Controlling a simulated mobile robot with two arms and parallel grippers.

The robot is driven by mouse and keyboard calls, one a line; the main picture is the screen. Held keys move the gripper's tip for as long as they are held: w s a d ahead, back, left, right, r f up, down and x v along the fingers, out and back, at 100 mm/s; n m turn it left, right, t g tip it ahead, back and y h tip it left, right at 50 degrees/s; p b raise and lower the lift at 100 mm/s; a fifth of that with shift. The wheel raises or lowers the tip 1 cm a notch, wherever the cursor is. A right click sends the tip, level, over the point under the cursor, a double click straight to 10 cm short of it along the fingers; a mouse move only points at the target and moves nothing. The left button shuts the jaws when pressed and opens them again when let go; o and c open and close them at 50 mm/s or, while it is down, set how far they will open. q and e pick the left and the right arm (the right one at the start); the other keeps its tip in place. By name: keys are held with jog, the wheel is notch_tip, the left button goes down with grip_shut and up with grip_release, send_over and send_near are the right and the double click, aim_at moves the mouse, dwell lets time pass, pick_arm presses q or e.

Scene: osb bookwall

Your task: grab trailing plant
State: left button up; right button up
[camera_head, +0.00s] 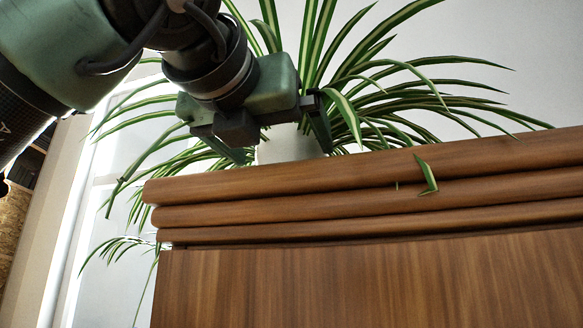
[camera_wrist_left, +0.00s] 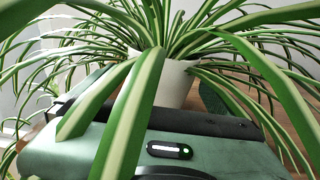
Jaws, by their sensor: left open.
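The trailing plant (camera_head: 322,52) has long green leaves with pale stripes and stands in a white pot (camera_head: 288,146) on top of a wooden cabinet. My left gripper (camera_head: 283,140) is open, with its fingers in front of the pot, one toward each side of it. I cannot tell whether they touch the pot. In the left wrist view the white pot (camera_wrist_left: 174,80) shows beyond the gripper body, and striped leaves (camera_wrist_left: 135,105) hang across the gripper. The pot's base is hidden by the cabinet edge in the head view. My right gripper is not in view.
The brown wooden cabinet (camera_head: 370,275) has a rounded, ridged top edge (camera_head: 350,185) just below the gripper. Leaves spread widely on both sides and hang over the cabinet's left end. A bright window (camera_head: 115,200) is at the left, and a plain wall (camera_head: 480,40) stands behind.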

pick_arm(q)
jog(key=shift+r+p+x, duration=0.25)
jog(key=shift+p+x, duration=0.8)
jog(key=shift+x, duration=0.1)
jog(key=shift+w+d+f+p, duration=0.15)
jog(key=shift+w+d+p, duration=0.25)
jog(key=shift+w, duration=0.35)
jog(key=shift+w+d+f, duration=0.1)
jog(key=shift+w+f, duration=0.1)
jog(key=shift+w, duration=0.35)
jog(key=shift+w+d+f, duration=0.1)
jog(key=shift+w+f, duration=0.05)
jog(key=shift+w, duration=0.4)
jog(key=shift+s, duration=0.15)
jog(key=shift+s+r, duration=0.1)
jog(key=shift+s, duration=0.05)
jog(key=shift+c, duration=0.7)
jog(key=shift+s, duration=0.1)
jog(key=c, duration=1.5)
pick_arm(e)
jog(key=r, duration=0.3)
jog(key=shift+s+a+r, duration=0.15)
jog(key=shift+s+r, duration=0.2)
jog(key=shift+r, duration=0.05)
